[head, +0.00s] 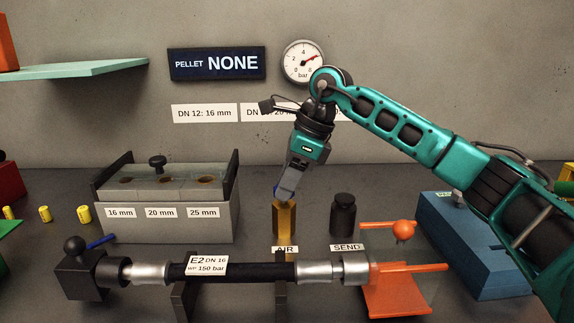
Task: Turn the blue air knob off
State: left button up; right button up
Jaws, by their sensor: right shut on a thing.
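The blue air knob (276,191) sits on top of the brass valve body (285,220) behind the AIR label (285,250). Only a small blue edge of it shows; my gripper hides the rest. My right gripper (285,193) points down from above and is shut on the knob. How far the knob is turned cannot be seen. My left gripper is not in view.
A black SEND knob (343,214) stands close right of the brass valve. A hose (240,271) lies across the front, between a black block (82,277) and an orange clamp (396,292). A grey die box (165,222) stands left. A gauge (303,62) hangs above.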

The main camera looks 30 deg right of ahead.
jog(key=n+p, duration=0.1)
jog(key=n+g+p, duration=0.1)
jog(key=n, duration=0.1)
jog(key=shift+w+r+y, duration=0.1)
jog(key=shift+r+y, duration=0.15)
jog(key=shift+y, duration=0.05)
jog(key=shift+n+p, duration=0.4)
jog(key=shift+p, duration=0.1)
jog(key=n+g+p, duration=0.1)
jog(key=n, duration=0.2)
jog(key=shift+w+f+g+p, duration=0.1)
jog(key=shift+g+p, duration=0.2)
jog(key=shift+p, duration=0.1)
jog(key=shift+w+f+n+g+p, duration=0.1)
jog(key=shift+n+g+p, duration=0.3)
jog(key=shift+n, duration=0.9)
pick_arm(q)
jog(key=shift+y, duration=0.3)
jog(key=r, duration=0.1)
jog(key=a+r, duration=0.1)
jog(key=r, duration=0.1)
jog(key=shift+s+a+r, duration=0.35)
pick_arm(e)
jog(key=shift+n, duration=0.3)
jog(key=o, duration=1.1)
jog(key=shift+c, duration=0.2)
